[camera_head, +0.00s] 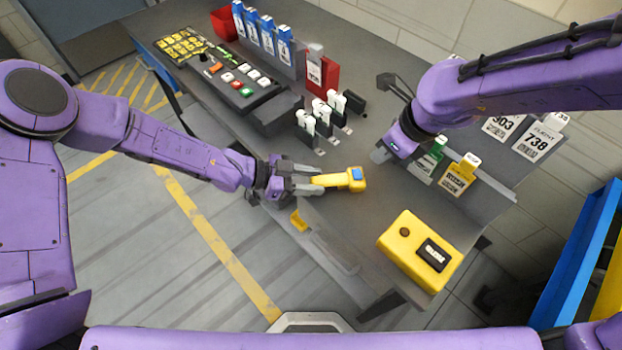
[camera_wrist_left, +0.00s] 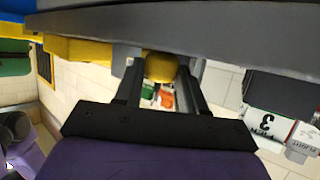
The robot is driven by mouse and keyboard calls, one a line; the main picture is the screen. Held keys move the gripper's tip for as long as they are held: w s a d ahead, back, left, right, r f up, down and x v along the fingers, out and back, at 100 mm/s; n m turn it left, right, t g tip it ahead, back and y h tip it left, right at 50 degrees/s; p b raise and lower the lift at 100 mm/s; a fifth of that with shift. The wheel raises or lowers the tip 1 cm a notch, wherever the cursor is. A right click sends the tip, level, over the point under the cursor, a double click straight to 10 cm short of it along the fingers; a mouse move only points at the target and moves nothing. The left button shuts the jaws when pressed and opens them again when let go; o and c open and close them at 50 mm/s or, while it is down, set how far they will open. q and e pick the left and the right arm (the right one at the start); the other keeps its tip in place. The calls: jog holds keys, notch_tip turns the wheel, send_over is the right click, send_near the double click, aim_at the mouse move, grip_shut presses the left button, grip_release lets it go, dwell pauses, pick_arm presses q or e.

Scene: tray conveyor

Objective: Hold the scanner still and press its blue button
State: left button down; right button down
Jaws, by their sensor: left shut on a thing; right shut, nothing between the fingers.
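The yellow scanner (camera_head: 338,180) has a blue button (camera_head: 356,174) on its head. My left gripper (camera_head: 308,182) is shut on the scanner's handle and holds it over the near edge of the grey table (camera_head: 335,215). In the left wrist view the yellow handle (camera_wrist_left: 160,67) sits between the two dark fingers (camera_wrist_left: 160,85). My right gripper (camera_head: 379,155) is shut and empty, above and right of the scanner's head in the head view. It is apart from the blue button.
A yellow box (camera_head: 400,237) with a dark label stands on the table to the right. White-topped holders (camera_head: 325,115) stand behind the scanner, and a green card (camera_head: 428,160) and a yellow card (camera_head: 458,175) stand right of my right gripper. A button panel (camera_head: 235,78) lies further back.

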aim_at(362, 175)
dwell(0.7)
jog(key=m+t+y, duration=0.1)
jog(key=m, duration=0.2)
jog(key=w+a+r+m+t+y, duration=0.1)
jog(key=m, duration=0.2)
jog(key=w+a+r+m+t+y, duration=0.1)
jog(key=m, duration=0.1)
jog(key=shift+a+m+t+y, duration=0.2)
jog(key=shift+m+t+y, duration=0.1)
jog(key=shift+m+y, duration=0.1)
jog(key=shift+f, duration=0.15)
jog(key=shift+f, duration=4.25)
jog(key=shift+f, duration=0.45)
